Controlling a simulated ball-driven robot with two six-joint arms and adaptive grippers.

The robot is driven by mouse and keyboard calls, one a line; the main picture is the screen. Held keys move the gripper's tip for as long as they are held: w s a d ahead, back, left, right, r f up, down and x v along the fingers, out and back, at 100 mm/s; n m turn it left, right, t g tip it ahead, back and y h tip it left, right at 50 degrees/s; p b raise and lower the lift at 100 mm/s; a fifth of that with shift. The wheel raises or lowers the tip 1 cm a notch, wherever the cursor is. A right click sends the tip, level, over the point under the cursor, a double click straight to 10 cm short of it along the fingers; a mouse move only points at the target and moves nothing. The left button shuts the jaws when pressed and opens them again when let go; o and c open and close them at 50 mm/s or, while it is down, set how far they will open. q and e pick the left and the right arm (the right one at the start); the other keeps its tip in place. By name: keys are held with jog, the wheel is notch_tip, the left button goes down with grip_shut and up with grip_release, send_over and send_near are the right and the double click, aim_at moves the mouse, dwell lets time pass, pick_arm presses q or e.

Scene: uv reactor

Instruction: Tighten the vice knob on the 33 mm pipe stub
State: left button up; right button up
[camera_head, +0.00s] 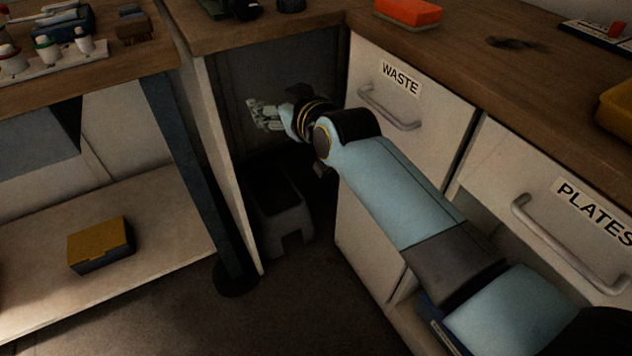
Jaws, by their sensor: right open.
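My right gripper (264,115) is at the end of the light blue arm that reaches in from the lower right. It is open and looks empty, over the dark recess between the white cabinet panel and the WASTE drawer, below the counter top. No vice, knob or pipe stub can be made out in this view. My left gripper does not show.
The WASTE drawer (432,141) and the PLATES drawer (560,195) are beside my right arm. A dark step stool (283,212) stands in the recess. A yellow box (100,245) lies on the left shelf. An orange block (408,11) sits on the counter.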

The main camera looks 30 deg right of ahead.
jog(key=s+d+f+g+p, duration=0.1)
jog(key=s+f+g+p, duration=0.1)
jog(key=s+f, duration=0.3)
jog(key=s+d+f+g+p, duration=0.1)
jog(key=s+f, duration=0.4)
jog(key=f, duration=0.5)
jog(key=shift+s+g+p, duration=0.15)
jog(key=shift+g+p, duration=0.2)
jog(key=shift+g, duration=0.25)
jog(key=shift+r, duration=0.1)
